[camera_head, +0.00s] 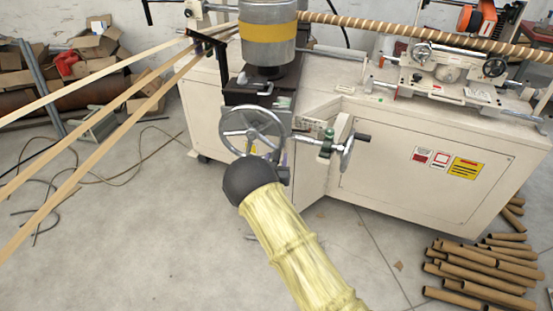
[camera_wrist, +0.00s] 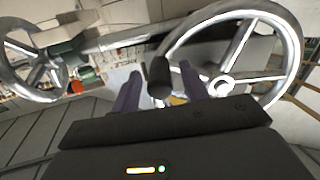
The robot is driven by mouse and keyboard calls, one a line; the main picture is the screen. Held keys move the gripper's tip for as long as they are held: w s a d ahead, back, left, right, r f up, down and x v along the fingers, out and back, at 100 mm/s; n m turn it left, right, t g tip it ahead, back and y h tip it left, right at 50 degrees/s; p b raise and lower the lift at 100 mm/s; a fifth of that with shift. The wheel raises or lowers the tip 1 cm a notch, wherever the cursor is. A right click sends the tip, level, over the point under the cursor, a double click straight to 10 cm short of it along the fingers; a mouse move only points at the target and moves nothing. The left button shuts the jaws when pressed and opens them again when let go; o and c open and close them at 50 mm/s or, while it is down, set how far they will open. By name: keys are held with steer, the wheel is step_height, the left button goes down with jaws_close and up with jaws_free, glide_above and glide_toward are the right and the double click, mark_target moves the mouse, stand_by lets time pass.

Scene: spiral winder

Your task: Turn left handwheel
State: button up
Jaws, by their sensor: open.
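The left handwheel (camera_head: 250,132) is a silver spoked wheel on the front of the cream machine. In the wrist view it fills the upper right, with its hub (camera_wrist: 222,86) just right of my gripper. My gripper (camera_wrist: 160,74) has its two dark fingers apart. The wheel's dark crank handle (camera_wrist: 158,77) shows between them, near the rim. I cannot tell whether either finger touches it. In the head view my arm's dark wrist hides the gripper and the lower part of the wheel.
A second handwheel (camera_head: 347,152) stands to the right on a shaft, and it also shows at the left of the wrist view (camera_wrist: 32,62). Cardboard tubes (camera_head: 485,270) lie on the floor at lower right. Paper strips (camera_head: 110,105) cross at left. Floor at lower left is mostly clear.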

steer(key=shift+w, duration=0.3)
jaws_close()
steer(key=shift+a+r, duration=0.15)
